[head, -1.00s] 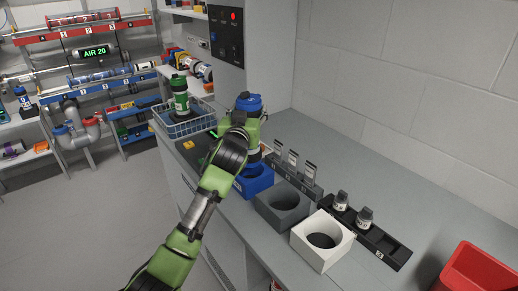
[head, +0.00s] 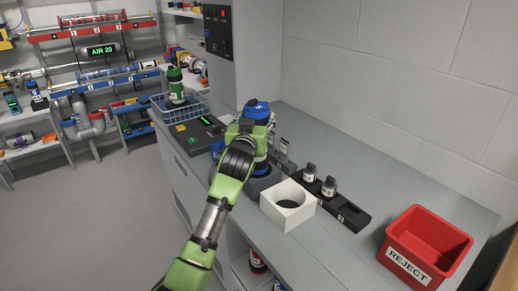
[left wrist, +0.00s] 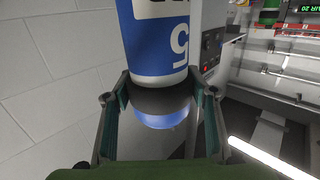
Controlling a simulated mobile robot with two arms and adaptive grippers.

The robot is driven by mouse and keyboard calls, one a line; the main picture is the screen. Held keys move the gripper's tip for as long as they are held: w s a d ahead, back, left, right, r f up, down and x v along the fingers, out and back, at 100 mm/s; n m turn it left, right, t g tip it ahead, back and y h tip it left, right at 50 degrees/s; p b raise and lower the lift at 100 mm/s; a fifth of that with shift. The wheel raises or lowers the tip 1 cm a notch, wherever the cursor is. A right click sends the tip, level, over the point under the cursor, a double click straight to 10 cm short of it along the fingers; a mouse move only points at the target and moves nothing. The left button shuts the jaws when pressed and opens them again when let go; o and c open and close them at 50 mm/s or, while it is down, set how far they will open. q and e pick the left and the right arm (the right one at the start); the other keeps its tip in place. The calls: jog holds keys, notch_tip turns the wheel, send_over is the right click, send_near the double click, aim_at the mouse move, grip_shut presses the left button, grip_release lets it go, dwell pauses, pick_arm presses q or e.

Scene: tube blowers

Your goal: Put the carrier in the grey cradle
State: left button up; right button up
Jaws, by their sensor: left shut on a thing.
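My left gripper (head: 250,130) is shut around the carrier's upper part. The left wrist view shows the carrier (left wrist: 158,45) with a blue and white label and an upside-down 5, between the fingers of my left gripper (left wrist: 158,92). The cradle is mostly hidden by my arm and the carrier. I cannot tell whether the carrier's lower end is inside its hole. My right gripper is not in view.
A white cradle (head: 288,207) stands just right of the grey one. Behind it is a black rack (head: 347,214) with two small dark-capped bottles. A red reject bin (head: 428,246) is at the right. A wire basket (head: 181,110) with a green carrier (head: 176,86) is at the back left.

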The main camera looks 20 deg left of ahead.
pick_arm(q)
jog(key=shift+f, duration=0.65)
jog(key=shift+d+f, duration=0.1)
jog(key=shift+f, duration=0.4)
notch_tip(320, 180, down, 2)
jog(key=shift+f, duration=0.4)
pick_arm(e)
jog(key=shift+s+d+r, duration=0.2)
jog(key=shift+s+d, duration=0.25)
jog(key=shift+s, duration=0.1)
pick_arm(q)
jog(key=shift+f, duration=0.15)
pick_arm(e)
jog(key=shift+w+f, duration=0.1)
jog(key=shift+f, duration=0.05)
pick_arm(q)
jog(key=o, duration=1.7)
jog(key=shift+f, duration=0.2)
jog(key=shift+s, duration=0.1)
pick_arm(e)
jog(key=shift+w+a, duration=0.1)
